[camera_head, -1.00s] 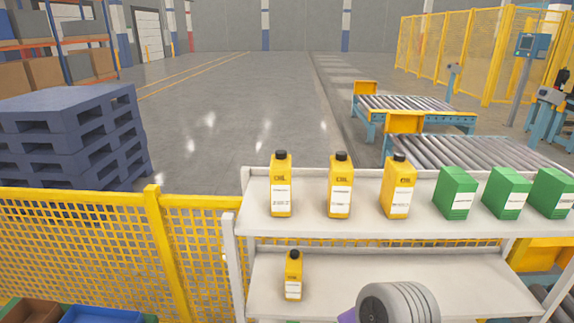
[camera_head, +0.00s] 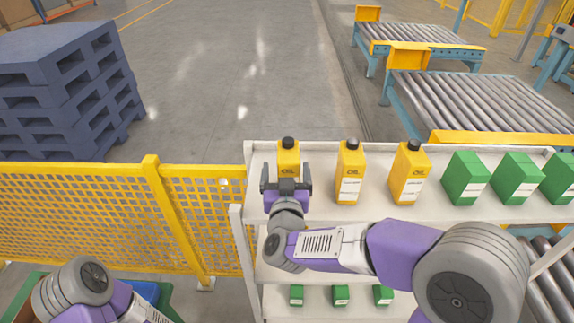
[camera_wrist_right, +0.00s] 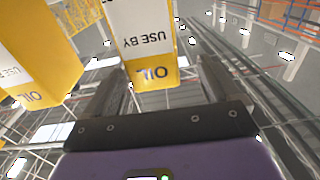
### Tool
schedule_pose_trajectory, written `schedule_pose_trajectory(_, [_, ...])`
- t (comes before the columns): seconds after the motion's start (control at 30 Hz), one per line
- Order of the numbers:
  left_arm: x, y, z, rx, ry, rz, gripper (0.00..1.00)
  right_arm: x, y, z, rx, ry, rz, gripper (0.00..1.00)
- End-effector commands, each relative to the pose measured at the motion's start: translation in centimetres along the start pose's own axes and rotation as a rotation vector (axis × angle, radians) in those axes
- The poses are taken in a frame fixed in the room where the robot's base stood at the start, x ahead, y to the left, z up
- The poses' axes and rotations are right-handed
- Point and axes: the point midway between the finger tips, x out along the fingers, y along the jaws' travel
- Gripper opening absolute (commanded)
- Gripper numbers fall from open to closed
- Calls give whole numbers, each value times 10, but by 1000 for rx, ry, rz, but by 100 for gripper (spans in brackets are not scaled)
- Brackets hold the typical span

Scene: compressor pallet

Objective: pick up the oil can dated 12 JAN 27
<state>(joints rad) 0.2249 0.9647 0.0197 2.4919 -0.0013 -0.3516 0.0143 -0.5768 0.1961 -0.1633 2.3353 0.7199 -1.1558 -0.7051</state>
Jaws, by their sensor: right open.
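Yellow oil cans with black caps and white labels stand upright on the top shelf: a left can (camera_head: 288,157), a middle can (camera_head: 350,172) and a right can (camera_head: 408,174). My right gripper (camera_head: 287,180) is open in front of the left can and hides its lower part. In the right wrist view, a can with "USE BY" and "OIL" (camera_wrist_right: 145,45) shows upside down between the open fingers (camera_wrist_right: 160,88). I cannot read a date on any can. Another can (camera_wrist_right: 35,60) is at the left there. My left gripper is out of view.
Green boxes (camera_head: 465,177) stand right of the cans on the white shelf rack (camera_head: 330,208). Small green boxes (camera_head: 340,295) sit lower down. A yellow mesh fence (camera_head: 80,200) adjoins the rack. Roller conveyors (camera_head: 480,100) and blue stacked pallets (camera_head: 60,90) stand beyond.

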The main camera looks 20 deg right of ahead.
Motion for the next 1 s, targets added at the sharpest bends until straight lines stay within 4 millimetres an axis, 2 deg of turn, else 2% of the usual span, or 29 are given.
schedule_pose_trajectory(0.33, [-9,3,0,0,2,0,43,48,8,3,-1,-2,1,89])
schedule_pose_trajectory(0.47, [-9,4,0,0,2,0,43,55,8,3,0,-2,0,89])
schedule_pose_trajectory(0.67, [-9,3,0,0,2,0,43,56,8,4,1,-2,-1,89])
schedule_pose_trajectory(1.0, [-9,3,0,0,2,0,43,55,7,3,1,-2,-1,37])
